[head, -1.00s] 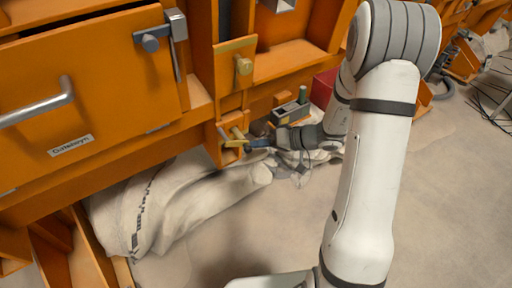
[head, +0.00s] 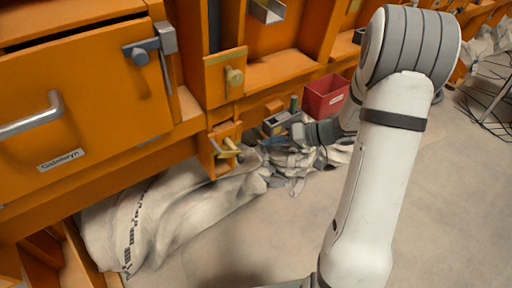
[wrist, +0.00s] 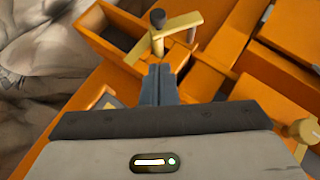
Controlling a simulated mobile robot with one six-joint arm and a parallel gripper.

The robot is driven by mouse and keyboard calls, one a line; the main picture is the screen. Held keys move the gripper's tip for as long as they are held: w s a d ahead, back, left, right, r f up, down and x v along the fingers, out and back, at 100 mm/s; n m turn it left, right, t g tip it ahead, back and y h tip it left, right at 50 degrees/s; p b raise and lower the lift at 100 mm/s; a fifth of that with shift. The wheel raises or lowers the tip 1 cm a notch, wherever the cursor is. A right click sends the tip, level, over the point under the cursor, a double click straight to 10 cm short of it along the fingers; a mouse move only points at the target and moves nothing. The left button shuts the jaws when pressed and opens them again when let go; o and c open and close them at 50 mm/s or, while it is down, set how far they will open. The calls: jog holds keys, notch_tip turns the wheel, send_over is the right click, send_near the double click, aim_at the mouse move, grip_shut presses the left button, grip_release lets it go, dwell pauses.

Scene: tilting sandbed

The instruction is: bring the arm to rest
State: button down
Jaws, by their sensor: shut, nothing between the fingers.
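My arm (head: 375,190) stands at the right of the head view and reaches back towards the orange frame. My gripper (head: 297,132) points left at its far end, apart from the yellow latch (head: 228,150) on the frame's lower edge. In the wrist view, my gripper's fingers (wrist: 158,80) are together with nothing between them. The yellow latch (wrist: 172,38) with its dark knob (wrist: 157,18) shows just beyond the fingertips there.
The orange frame (head: 285,68) fills the left and back, with a labelled drawer (head: 85,95). Pale sacks (head: 165,215) lie below it. A red bin (head: 326,96) and a small grey-green device (head: 280,121) are near my gripper. The front floor (head: 260,245) is clear.

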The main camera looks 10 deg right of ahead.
jog(key=v, duration=0.6)
jog(key=s+a+r+g+h+p, duration=0.5)
jog(key=s+a+r+p, duration=0.2)
jog(key=s+r+p, duration=0.35)
jog(key=s+d+r+m+t+h+p, duration=0.1)
jog(key=s+r+h+p, duration=0.5)
jog(key=r, duration=0.6)
jog(key=shift+s+d+r+m+t+h, duration=0.25)
jog(key=shift+s+d+m+t+h, duration=0.15)
jog(key=shift+s+m+t+h, duration=0.55)
jog(key=shift+s+n+y, duration=0.2)
jog(key=shift+n+y, duration=0.05)
